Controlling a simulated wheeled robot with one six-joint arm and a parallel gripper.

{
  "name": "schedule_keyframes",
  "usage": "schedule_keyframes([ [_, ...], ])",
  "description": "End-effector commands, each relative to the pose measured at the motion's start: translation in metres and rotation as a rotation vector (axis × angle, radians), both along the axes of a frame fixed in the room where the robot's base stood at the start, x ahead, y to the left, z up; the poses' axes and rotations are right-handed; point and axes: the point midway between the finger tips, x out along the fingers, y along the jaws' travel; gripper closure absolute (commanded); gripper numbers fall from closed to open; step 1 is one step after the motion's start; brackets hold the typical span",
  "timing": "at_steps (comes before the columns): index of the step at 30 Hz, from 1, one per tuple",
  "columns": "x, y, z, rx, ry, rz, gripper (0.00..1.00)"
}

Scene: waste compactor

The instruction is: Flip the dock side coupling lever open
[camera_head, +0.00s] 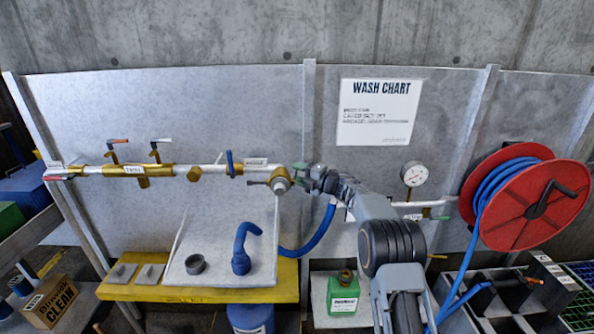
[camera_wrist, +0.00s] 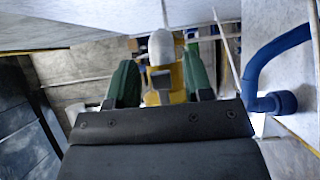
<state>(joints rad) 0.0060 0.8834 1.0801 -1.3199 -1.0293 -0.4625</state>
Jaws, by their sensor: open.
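A brass coupling (camera_head: 279,181) with a grey round end sits at the right end of the upper pipe in the head view. A thin dark handle (camera_head: 258,183) sticks out to its left; I cannot tell whether it is the dock side lever. My gripper (camera_head: 300,175) is at the coupling's right side. In the wrist view my gripper (camera_wrist: 160,78) is open, with its green fingers on either side of a grey-tipped brass fitting (camera_wrist: 161,48). I cannot tell whether the fingers touch it. My arm and gripper hide part of the coupling.
The pipe (camera_head: 208,170) carries several valves. A pressure gauge (camera_head: 414,174) and red hose reel (camera_head: 524,197) are at right. The panel (camera_head: 220,105) stands close behind.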

Motion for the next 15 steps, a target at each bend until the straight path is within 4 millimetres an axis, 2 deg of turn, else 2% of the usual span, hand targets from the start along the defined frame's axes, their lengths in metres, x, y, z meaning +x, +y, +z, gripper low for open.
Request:
schedule_keyframes([
  [6, 0.0047, 0.0078, 0.0001, 0.001, -0.001, 0.001, 0.53],
  [14, 0.0049, 0.0081, -0.0001, 0.001, -0.001, 0.000, 0.53],
  [15, 0.0048, 0.0080, -0.0001, 0.001, -0.001, 0.000, 0.57],
])
